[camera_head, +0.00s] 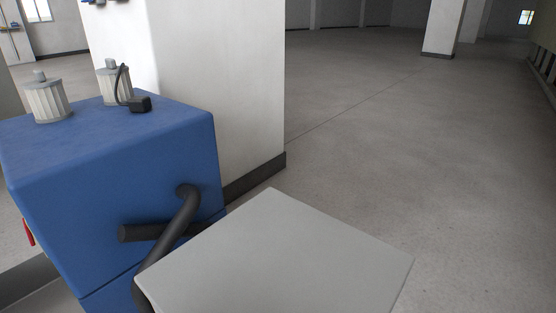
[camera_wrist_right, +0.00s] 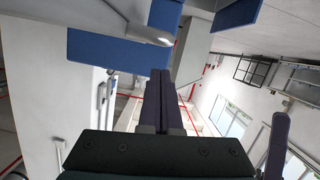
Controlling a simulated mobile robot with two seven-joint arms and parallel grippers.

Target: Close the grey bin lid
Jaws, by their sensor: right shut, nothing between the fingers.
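A flat light-grey square panel (camera_head: 280,258), which looks like the grey bin lid, fills the bottom middle of the head view. Its near part is cut off by the picture's lower edge. The bin body under it is hidden, so I cannot tell whether the lid sits fully down. My right gripper (camera_wrist_right: 160,76) shows in the right wrist view with its two dark fingers together and nothing between them. The lid is not clearly identifiable in that view, so I cannot tell how far the gripper is from it. My left gripper is not in view.
A blue machine (camera_head: 105,180) with dark pipes (camera_head: 180,225) stands directly left of the grey panel. Two ribbed caps (camera_head: 48,102) sit on its top. A white pillar (camera_head: 225,80) rises behind it. Open concrete floor (camera_head: 430,140) lies to the right.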

